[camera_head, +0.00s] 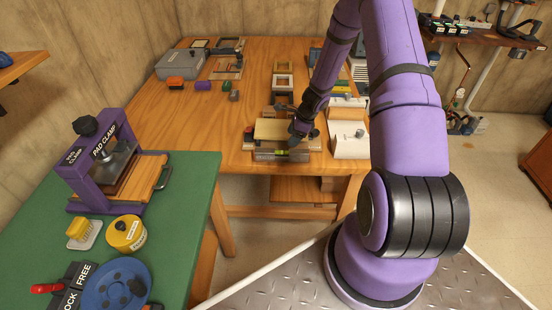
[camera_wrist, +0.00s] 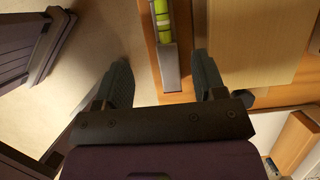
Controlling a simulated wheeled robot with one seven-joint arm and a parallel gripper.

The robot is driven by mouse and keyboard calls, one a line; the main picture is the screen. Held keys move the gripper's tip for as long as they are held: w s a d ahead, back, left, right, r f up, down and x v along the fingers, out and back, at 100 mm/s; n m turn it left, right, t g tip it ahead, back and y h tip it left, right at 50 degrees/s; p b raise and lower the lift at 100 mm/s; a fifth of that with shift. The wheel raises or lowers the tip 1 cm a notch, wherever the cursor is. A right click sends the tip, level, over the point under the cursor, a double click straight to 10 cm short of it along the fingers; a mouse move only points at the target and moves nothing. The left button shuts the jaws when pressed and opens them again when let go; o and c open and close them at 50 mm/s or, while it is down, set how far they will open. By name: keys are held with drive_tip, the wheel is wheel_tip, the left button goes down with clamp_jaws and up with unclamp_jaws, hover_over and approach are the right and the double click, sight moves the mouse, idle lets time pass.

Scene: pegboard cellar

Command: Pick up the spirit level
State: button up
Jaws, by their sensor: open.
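The spirit level (camera_head: 268,156) is a narrow grey bar with a yellow-green vial. It lies along the front edge of the wooden table in the head view. In the wrist view the level (camera_wrist: 171,70) runs up the middle of the picture, with its near end showing. My gripper (camera_wrist: 160,62) is open, with one dark finger on each side of the level's line. A gap shows on both sides, so neither finger touches it. In the head view my gripper (camera_head: 294,145) is over the level near its vial. I cannot tell the exact height between them.
A light wooden block (camera_head: 270,130) is close behind the level; in the wrist view this block (camera_wrist: 250,45) is right of the fingers. A white sloped box (camera_head: 347,142) stands to the right. Floor is open in front of the table edge. A green bench (camera_head: 185,215) is at left.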

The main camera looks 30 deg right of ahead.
sight(283, 154)
drive_tip(key=x, duration=0.5)
drive_tip(key=shift+a+f, duration=0.15)
drive_tip(key=shift+f, duration=0.2)
drive_tip(key=shift+d+x, duration=0.2)
drive_tip(key=shift+x, duration=1.1)
drive_tip(key=shift+d+x, duration=0.15)
drive_tip(key=shift+x, duration=1.15)
drive_tip(key=shift+w+f, duration=0.1)
drive_tip(key=shift+w, duration=0.05)
drive_tip(key=shift+c, duration=0.5)
drive_tip(key=c, duration=1)
